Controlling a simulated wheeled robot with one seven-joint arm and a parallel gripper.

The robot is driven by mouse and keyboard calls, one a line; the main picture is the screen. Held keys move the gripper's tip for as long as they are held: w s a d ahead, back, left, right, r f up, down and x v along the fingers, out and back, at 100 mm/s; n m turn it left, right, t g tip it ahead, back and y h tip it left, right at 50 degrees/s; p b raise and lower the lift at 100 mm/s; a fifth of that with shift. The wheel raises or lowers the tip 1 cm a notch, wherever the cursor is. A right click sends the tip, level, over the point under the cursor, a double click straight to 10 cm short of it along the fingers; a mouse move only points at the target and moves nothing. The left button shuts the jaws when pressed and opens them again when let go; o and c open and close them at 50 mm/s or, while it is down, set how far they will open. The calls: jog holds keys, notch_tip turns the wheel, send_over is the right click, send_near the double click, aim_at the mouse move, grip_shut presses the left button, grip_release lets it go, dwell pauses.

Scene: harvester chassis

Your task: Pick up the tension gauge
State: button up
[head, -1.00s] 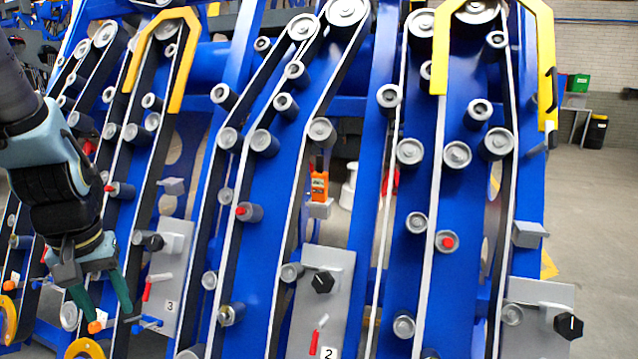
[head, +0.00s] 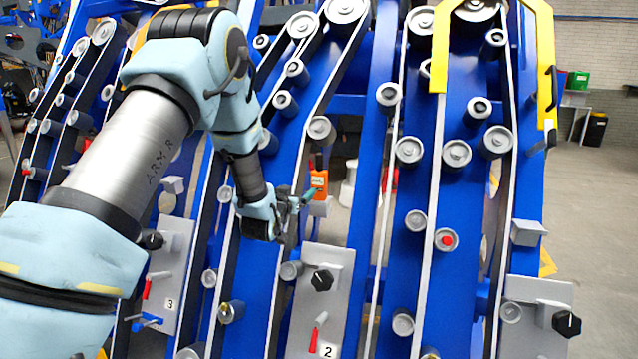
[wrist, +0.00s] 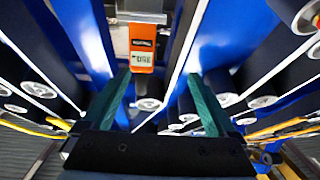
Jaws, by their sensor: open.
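The tension gauge (head: 319,182) is a small orange device with a pale display. In the head view it sits upright on a small grey bracket (head: 320,208) on the blue chassis, near the middle. In the wrist view the gauge (wrist: 142,50) is ahead, slightly left of centre, beyond the fingertips. My gripper (head: 306,195) is just left of the gauge in the head view. In the wrist view its two green fingers are spread wide with nothing between them, and the gauge lies in line with the gap.
Blue slanted panels with grey rollers and belts (head: 457,154) surround the gripper closely. A grey plate with a black knob (head: 322,280) and a red lever is below. Yellow guards (head: 440,50) stand at upper right. Open floor (head: 590,230) lies to the right.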

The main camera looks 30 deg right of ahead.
aim_at(318, 181)
jog(key=shift+m+h, duration=0.3)
jog(key=shift+h, duration=0.4)
jog(key=d, duration=0.2)
jog(key=w+d+p, duration=0.1)
jog(key=d, duration=0.1)
jog(key=w+d, duration=0.1)
jog(key=d, duration=0.1)
jog(key=shift+d+r+p, duration=0.2)
jog(key=shift+p, duration=0.15)
jog(key=shift+f+p+x, duration=0.15)
jog(key=shift+p+x, duration=0.55)
jog(key=shift+x, duration=0.7)
jog(key=shift+f+p+x, duration=0.1)
jog(key=shift+p+x, duration=0.55)
jog(key=shift+x, duration=0.8)
grip_shut()
